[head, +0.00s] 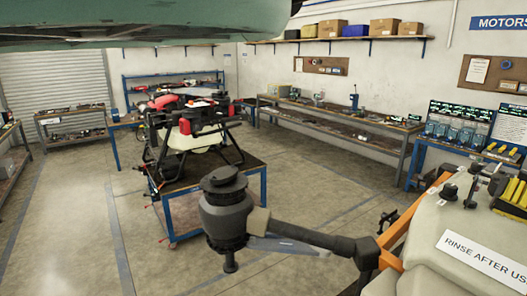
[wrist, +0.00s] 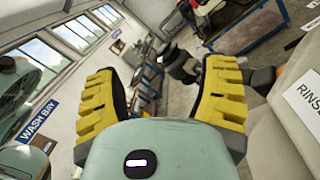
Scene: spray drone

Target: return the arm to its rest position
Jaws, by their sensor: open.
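My gripper (wrist: 165,85) shows in the wrist view, with two yellow ridged fingers spread wide apart. Nothing is held between them. Its green body fills the bottom middle of that view. I do not make out the gripper in the head view. A dark grey spray nozzle (head: 226,212) on a boom (head: 310,236) stands out in front of a tan tank (head: 440,240) in the head view. In the wrist view the dark nozzle (wrist: 182,66) shows beyond the gap between the fingers, apart from them.
A spray drone (head: 190,125) stands on a blue cart (head: 212,205). A workbench (head: 330,118) runs along the back wall. The tank's label (head: 490,262) is at lower right. Floor (head: 75,230) to the left is clear.

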